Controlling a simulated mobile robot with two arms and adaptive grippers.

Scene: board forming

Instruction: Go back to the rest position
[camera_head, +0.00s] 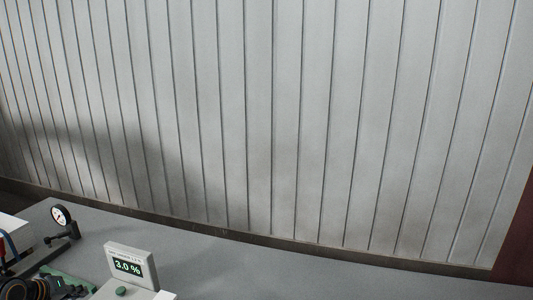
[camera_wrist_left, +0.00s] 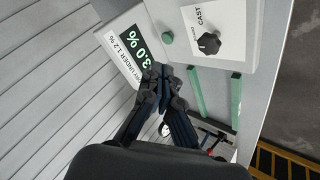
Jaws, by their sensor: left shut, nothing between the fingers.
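My left gripper (camera_wrist_left: 165,80) shows in the left wrist view with its dark fingers together and nothing between them. It is in front of the display box (camera_wrist_left: 137,45), which reads 3.0 %, and a white panel (camera_wrist_left: 222,35) with a black knob and the word CAST. In the head view, dark parts of my left gripper (camera_head: 48,287) show at the lower left corner, to the left of the display box (camera_head: 131,264). My right gripper is not in view.
A grey bench (camera_head: 230,270) runs along a ribbed light wall (camera_head: 270,120). A round gauge (camera_head: 61,216) stands at the bench's left. Green bars (camera_wrist_left: 197,95) lie beside the fingers. A yellow railing (camera_wrist_left: 285,160) is beyond the bench edge. The bench's right part is clear.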

